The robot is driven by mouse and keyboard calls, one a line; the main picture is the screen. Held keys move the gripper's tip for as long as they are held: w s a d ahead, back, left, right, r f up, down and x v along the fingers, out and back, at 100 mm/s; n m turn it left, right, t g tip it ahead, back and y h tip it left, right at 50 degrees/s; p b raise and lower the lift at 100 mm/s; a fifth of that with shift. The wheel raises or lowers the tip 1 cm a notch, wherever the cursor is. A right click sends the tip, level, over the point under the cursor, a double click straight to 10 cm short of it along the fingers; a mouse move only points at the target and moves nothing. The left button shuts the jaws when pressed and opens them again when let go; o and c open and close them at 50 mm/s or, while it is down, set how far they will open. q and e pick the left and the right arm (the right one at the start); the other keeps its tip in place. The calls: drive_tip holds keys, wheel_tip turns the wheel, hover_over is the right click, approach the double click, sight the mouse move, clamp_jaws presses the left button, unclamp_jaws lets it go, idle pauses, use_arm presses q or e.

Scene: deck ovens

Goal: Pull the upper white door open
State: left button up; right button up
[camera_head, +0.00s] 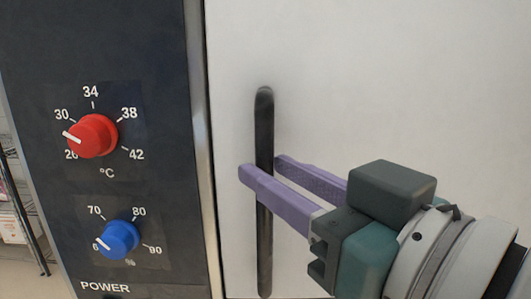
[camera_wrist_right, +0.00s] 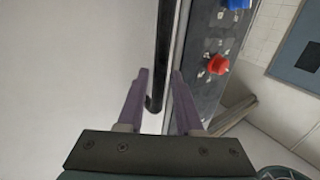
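The upper white door (camera_head: 400,80) fills the right of the head view and looks shut along its left edge. Its black vertical bar handle (camera_head: 264,120) is near that edge. My right gripper (camera_head: 263,168), with purple fingers, is at the handle, one finger on each side of the bar. In the right wrist view, the handle (camera_wrist_right: 165,45) runs between the fingertips (camera_wrist_right: 160,72), with narrow gaps beside it, so the gripper looks open around it. The white door (camera_wrist_right: 70,70) also shows there. My left gripper is out of view.
A dark control panel (camera_head: 120,30) stands left of the door, with a red knob (camera_head: 95,136) and a blue knob (camera_head: 121,238) sticking out. A metal strip (camera_head: 201,130) separates panel and door. The door face around the handle is bare.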

drive_tip(key=shift+x, duration=1.2)
clamp_jaws()
idle(0.6)
